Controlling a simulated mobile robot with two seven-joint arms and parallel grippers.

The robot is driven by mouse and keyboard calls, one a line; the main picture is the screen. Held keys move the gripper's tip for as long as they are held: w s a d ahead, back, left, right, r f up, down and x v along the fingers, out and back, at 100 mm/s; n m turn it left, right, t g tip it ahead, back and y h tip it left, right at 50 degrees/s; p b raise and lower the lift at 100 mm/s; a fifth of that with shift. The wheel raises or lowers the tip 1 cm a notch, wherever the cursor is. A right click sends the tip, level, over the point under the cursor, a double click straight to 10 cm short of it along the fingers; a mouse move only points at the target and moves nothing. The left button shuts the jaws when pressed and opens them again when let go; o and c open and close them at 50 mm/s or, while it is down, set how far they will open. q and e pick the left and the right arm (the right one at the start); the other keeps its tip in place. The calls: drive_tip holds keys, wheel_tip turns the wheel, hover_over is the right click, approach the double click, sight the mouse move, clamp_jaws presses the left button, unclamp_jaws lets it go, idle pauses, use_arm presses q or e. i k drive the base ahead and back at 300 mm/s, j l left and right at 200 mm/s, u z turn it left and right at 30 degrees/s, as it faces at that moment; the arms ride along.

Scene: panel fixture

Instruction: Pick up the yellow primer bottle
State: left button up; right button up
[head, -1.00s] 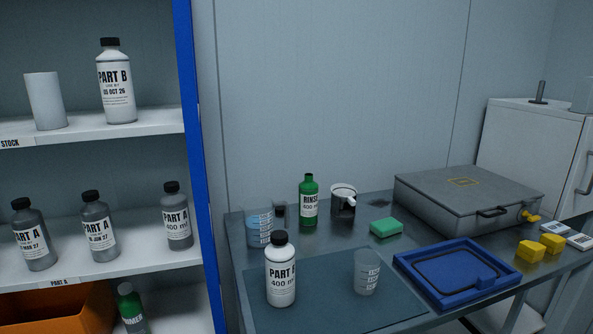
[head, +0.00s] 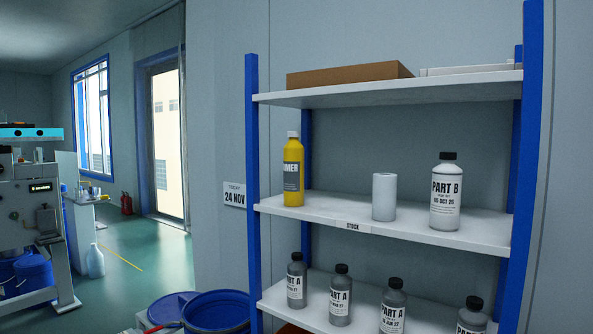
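The yellow primer bottle (head: 293,172) stands upright at the left end of the middle shelf (head: 330,211). It has a white cap and a dark label whose visible letters end in "MER". Nothing covers it in the head view. Neither of my grippers is in view.
On the same shelf stand a plain white cylinder (head: 384,197) and a white Part B bottle (head: 445,193). Several grey Part A bottles (head: 340,296) stand on the shelf below. A blue upright (head: 252,190) edges the rack's left side. Blue tubs (head: 216,312) stand on the floor at its left.

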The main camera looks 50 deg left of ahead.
sight(294, 151)
drive_tip(key=k+j+u, duration=0.1)
drive_tip(key=u, duration=1.45)
drive_tip(key=i+j+z, duration=0.1)
drive_tip(key=i+j, duration=0.25)
drive_tip(key=j, duration=0.3)
drive_tip(key=i+j+z, duration=0.15)
drive_tip(key=j, duration=0.2)
